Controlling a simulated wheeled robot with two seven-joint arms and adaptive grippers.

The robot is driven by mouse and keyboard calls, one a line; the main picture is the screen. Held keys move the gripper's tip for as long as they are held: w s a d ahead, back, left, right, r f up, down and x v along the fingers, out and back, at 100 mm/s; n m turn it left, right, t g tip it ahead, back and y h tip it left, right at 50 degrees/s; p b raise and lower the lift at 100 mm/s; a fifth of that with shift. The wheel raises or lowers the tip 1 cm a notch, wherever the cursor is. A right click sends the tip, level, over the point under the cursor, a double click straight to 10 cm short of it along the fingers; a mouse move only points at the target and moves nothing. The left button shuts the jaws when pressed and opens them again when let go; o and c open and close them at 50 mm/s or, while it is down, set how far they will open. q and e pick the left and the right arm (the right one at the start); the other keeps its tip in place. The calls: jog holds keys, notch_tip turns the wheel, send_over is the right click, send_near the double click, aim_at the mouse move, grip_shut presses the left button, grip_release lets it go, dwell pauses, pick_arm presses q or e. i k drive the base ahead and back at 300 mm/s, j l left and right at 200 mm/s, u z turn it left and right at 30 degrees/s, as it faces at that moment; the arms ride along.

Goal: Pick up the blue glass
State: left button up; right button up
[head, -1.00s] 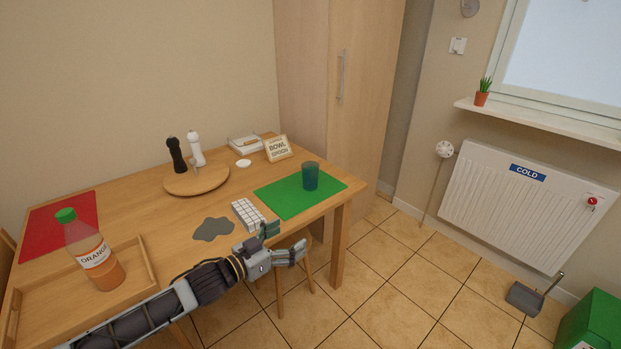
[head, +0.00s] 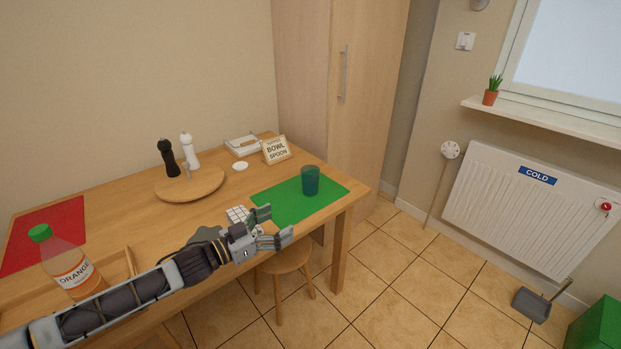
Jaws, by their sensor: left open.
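The blue glass (head: 310,181) stands upright on the green mat (head: 282,209) near the right end of the wooden table. It looks teal against the mat. My left gripper (head: 276,224) reaches in from the left over the table's front edge, in front of the mat and to the lower left of the glass. Its fingers are open with nothing between them, apart from the glass. My right gripper does not show.
A white gridded block (head: 238,214) and a grey patch (head: 205,234) lie partly behind my left arm. An orange bottle (head: 70,265) stands at the left by a wooden tray (head: 128,262). A sign (head: 276,150) stands behind the glass. A stool (head: 286,261) is below.

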aim_at(309, 173)
jog(key=i, duration=0.25)
jog(key=i+l+u, duration=0.35)
jog(key=l, duration=0.25)
jog(key=i+l+u, duration=0.4)
jog(key=l, duration=0.35)
